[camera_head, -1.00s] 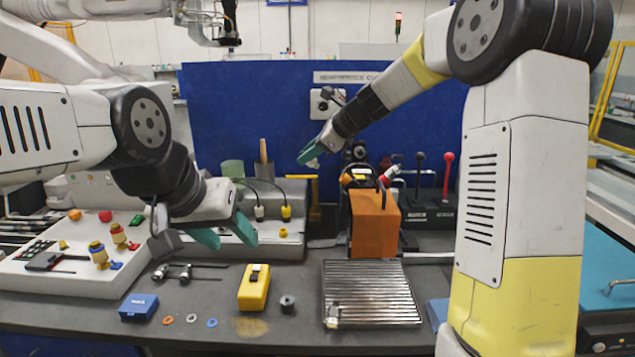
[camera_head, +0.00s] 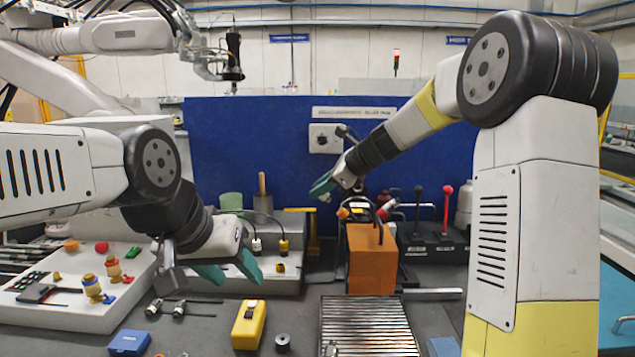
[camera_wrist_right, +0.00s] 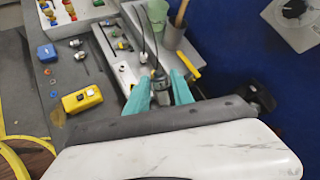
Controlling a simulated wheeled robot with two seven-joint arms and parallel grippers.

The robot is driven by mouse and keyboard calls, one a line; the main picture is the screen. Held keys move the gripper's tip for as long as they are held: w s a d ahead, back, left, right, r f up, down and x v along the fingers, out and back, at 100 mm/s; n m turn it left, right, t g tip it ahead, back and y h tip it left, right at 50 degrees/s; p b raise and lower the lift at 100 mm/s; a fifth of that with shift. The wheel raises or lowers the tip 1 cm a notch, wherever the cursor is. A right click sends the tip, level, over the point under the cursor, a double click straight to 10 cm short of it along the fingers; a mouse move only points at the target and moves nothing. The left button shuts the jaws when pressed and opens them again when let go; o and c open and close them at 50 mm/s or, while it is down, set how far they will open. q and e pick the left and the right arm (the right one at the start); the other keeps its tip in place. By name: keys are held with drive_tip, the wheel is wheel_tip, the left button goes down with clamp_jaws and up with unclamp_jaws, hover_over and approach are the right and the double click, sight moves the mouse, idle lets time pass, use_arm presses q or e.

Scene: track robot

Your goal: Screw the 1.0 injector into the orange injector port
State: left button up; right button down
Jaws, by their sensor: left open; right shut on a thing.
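My right gripper (camera_head: 322,188) is up in front of the blue panel, above and left of the orange block (camera_head: 371,262). Its teal fingers, also in the right wrist view (camera_wrist_right: 160,92), are shut on a small metallic piece (camera_wrist_right: 160,78); I take it for the injector, but its label is unreadable. My left gripper (camera_head: 230,273) is open and empty above the bench, in front of the grey fixture. Two metallic injector-like pieces (camera_head: 180,309) lie on the bench below left of it. I cannot clearly make out which opening is the orange injector port.
A ribbed metal plate (camera_head: 368,325) lies before the orange block. A red-knobbed lever (camera_head: 447,205) stands at the right. A white board (camera_head: 75,280) is at the left.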

drive_tip(key=shift+d+f, duration=1)
drive_tip(key=shift+f, duration=0.05)
drive_tip(key=shift+d+f, duration=0.75)
idle(1.1)
drive_tip(key=c, duration=1)
unclamp_jaws()
drive_tip(key=v, duration=0.7)
drive_tip(key=shift+s+d+r, duration=0.2)
drive_tip(key=shift+d, duration=0.15)
